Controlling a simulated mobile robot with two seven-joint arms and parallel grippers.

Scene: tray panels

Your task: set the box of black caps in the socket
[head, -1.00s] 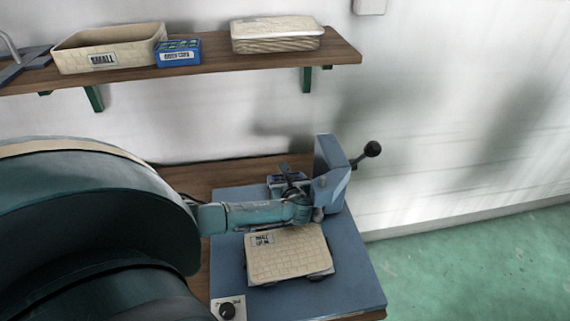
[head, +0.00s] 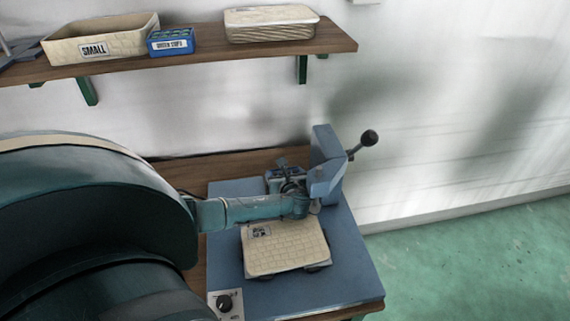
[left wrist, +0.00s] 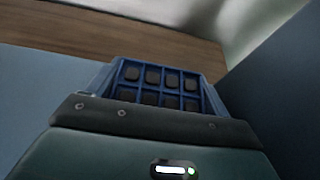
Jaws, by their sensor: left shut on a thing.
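The blue box of black caps (left wrist: 160,82) shows in the left wrist view, with black caps in its divided cells. My left gripper (left wrist: 155,118) is shut on it, its dark edge covering the near side of the box. In the head view the box (head: 273,180) is mostly hidden behind my left gripper (head: 290,183), beside the upright of a blue press (head: 325,165). I cannot make out the socket, nor whether the box touches the base below it. My right gripper is not in view.
A tan panel with a label (head: 287,252) lies on the blue press base (head: 345,275). The press has a black-knobbed lever (head: 369,138). A shelf (head: 210,62) above holds a bin marked SMALL (head: 130,42), a blue box labelled green caps (head: 172,44) and stacked tan panels (head: 270,28).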

